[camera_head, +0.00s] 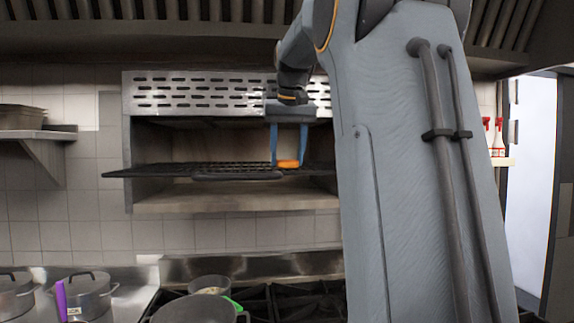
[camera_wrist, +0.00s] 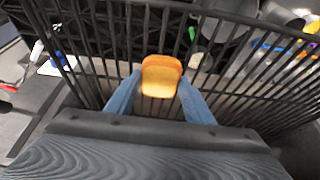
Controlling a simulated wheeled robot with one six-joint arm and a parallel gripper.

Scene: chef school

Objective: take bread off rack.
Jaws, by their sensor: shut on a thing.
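The bread (camera_head: 288,164) is a small orange-brown slice at the right part of the black wire rack (camera_head: 150,172), which juts from a wall-mounted metal grill oven. My gripper (camera_head: 288,160) reaches down from above, its two blue fingers on either side of the bread. In the wrist view the bread (camera_wrist: 161,76) sits between the fingertips (camera_wrist: 160,82), with the rack bars (camera_wrist: 100,75) beneath it. The gripper is shut on the bread. I cannot tell whether the bread touches the bars.
The perforated metal oven front (camera_head: 200,95) is just behind and above the rack. Below are a stove with pots (camera_head: 210,284) and a steel counter holding lidded pots (camera_head: 88,290). A wall shelf (camera_head: 40,134) is at left, and spray bottles (camera_head: 497,140) stand at right.

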